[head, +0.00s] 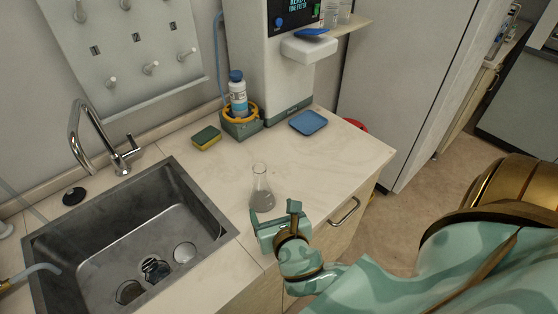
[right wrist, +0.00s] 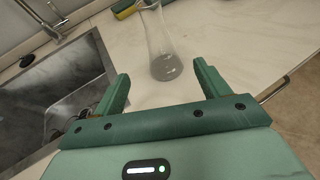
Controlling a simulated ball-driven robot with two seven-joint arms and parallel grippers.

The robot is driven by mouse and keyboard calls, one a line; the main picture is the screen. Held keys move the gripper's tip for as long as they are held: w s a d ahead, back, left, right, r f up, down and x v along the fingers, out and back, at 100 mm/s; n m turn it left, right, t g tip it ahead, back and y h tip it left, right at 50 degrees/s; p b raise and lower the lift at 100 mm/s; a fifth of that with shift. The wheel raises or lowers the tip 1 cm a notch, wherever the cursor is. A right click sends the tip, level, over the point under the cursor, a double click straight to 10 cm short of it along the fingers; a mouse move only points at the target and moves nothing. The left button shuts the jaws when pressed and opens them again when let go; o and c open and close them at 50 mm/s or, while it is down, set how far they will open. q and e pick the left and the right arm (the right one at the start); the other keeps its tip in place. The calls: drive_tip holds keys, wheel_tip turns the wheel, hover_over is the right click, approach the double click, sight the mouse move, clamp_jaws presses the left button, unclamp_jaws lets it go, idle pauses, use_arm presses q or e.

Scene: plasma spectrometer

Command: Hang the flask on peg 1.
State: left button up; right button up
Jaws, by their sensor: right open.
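A clear glass flask (head: 261,188) with a conical body stands upright on the counter, right of the sink. My right gripper (head: 274,212) is at the counter's front edge, just in front of the flask. In the right wrist view the flask (right wrist: 163,52) shows beyond and between the two fingertips of my open, empty right gripper (right wrist: 162,78). The fingers appear apart from it. The pegboard (head: 122,45) with several pale pegs hangs on the wall above the sink. Its small labels are too small to read. My left gripper does not show.
The metal sink (head: 130,240) with a tall faucet (head: 85,130) lies left of the flask and holds several items. A sponge (head: 206,138), a bottle (head: 238,95) in a holder and a blue tray (head: 308,122) stand behind it. The counter right of the flask is clear.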

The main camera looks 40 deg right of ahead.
drive_tip(key=v, duration=0.4)
drive_tip(key=shift+s, duration=0.1)
idle(0.4)
